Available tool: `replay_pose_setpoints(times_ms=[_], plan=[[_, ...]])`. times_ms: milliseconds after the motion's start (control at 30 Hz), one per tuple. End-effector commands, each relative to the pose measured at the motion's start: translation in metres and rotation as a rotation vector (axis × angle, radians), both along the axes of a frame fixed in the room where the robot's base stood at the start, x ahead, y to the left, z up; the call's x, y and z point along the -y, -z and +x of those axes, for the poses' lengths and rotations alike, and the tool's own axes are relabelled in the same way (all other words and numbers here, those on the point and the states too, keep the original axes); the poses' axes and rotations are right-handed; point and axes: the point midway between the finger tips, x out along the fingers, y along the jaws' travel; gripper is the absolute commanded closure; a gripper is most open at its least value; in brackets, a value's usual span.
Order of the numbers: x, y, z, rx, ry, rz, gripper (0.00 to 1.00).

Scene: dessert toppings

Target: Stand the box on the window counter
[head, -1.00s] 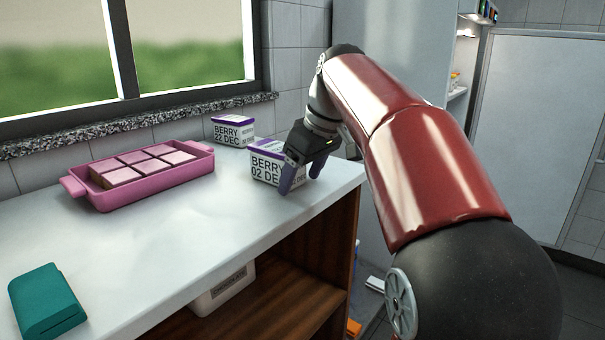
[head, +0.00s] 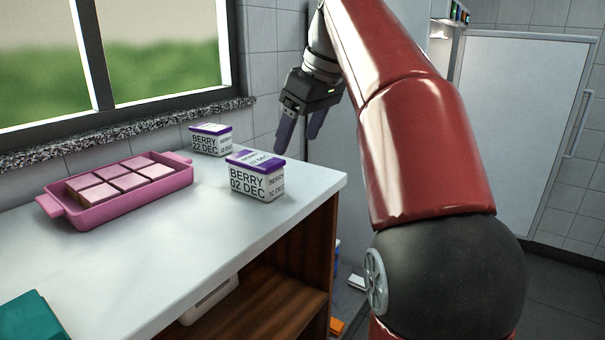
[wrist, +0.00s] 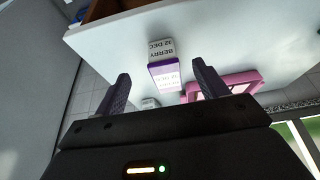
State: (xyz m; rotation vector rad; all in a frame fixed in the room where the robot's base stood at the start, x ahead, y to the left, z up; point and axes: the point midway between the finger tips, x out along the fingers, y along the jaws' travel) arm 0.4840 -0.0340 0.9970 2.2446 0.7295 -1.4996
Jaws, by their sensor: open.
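A white box with a purple top, marked BERRY 02 DEC (head: 257,182), stands upright on the white window counter (head: 150,245) near its right end. It also shows in the wrist view (wrist: 162,62). A second such box, marked BERRY 22 DEC (head: 210,142), stands farther back by the wall below the window. My gripper (head: 296,145) is open and empty. It is raised above the counter, behind and to the right of the 02 DEC box, apart from it. In the wrist view the fingers (wrist: 160,85) are spread with nothing gripped.
A pink tray (head: 120,203) with several pink-topped squares sits left of the boxes. A teal object (head: 32,318) lies at the counter's near left. A brown shelf (head: 270,290) with a white container (head: 210,300) is below. The counter's front middle is clear.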

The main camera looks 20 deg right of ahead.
Motion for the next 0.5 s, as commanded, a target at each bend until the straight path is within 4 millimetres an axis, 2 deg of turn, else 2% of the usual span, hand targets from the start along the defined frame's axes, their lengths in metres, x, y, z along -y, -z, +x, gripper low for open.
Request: replay_pose_setpoints(times_ms=[133, 267, 367, 500], plan=[[-0.001, 0.002, -0.004, -0.001, 0.014, 0.003, 0.28], [-0.005, 0.015, -0.021, -0.003, 0.089, 0.016, 0.28], [-0.011, 0.038, -0.046, 0.0, 0.185, 0.026, 0.28], [-0.02, 0.085, -0.086, 0.01, 0.328, 0.034, 0.28]])
